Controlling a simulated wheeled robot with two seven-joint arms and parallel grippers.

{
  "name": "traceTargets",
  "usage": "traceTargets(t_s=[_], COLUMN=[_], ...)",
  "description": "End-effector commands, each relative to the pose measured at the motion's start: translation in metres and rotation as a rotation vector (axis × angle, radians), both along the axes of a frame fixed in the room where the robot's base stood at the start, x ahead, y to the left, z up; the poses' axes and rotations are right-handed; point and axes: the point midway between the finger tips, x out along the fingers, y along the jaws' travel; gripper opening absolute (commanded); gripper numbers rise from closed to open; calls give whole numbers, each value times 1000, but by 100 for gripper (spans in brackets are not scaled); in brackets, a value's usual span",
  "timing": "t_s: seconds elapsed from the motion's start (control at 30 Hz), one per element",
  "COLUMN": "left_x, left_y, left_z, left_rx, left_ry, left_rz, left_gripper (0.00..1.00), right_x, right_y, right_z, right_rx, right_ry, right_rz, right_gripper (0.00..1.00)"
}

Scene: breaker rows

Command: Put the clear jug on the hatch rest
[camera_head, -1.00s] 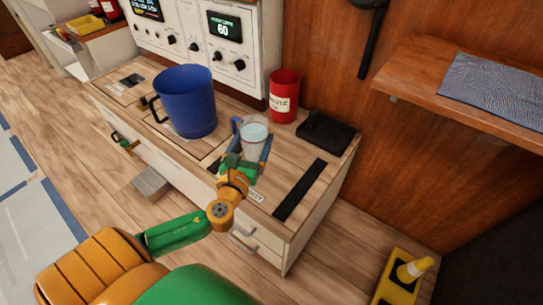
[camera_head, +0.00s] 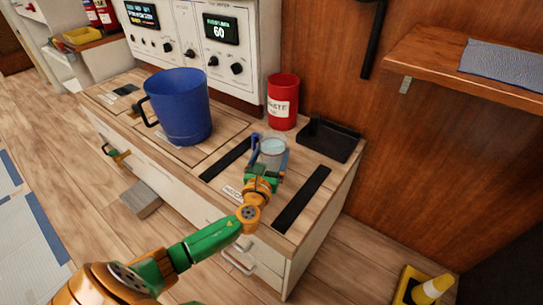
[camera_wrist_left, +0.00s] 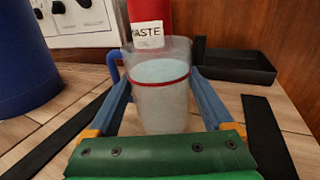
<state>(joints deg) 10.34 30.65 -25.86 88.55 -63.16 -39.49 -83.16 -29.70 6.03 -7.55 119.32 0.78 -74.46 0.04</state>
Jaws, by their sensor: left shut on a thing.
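The clear jug (camera_head: 272,147) is see-through with a red band, a blue handle and pale contents. It is upright between the blue fingers of my left gripper (camera_head: 269,154), which is shut on it. In the left wrist view the jug (camera_wrist_left: 162,100) stands between both fingers, its handle on the left. The hatch rest (camera_head: 263,200) seems to be the wooden patch between two black strips, with a partly readable label (camera_head: 232,192) at its front. The jug is over this patch; whether its base touches the wood I cannot tell. My right gripper is not in view.
A big blue mug (camera_head: 181,108) stands to the left on the counter. A red waste cup (camera_head: 283,102) and a black tray (camera_head: 329,139) are behind the jug. Black strips (camera_head: 225,159) (camera_head: 302,199) flank the patch. A wooden shelf (camera_head: 430,62) juts out at right.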

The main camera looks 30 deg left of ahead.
Motion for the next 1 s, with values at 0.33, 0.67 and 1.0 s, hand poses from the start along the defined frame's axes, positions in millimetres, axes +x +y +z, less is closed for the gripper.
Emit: traceTargets(t_s=[0.33, 0.67, 1.0], left_x=[0, 0, -11], left_y=[0, 0, -4], left_z=[-3, -5, 3], left_rx=[0, -1, -1], left_ry=[-2, 0, 3], left_rz=[0, 0, -2], left_gripper=[0, 100, 100], right_x=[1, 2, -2], right_y=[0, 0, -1], right_z=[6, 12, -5], right_rx=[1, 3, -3], right_ry=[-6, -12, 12], right_rz=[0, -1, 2], right_gripper=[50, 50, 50])
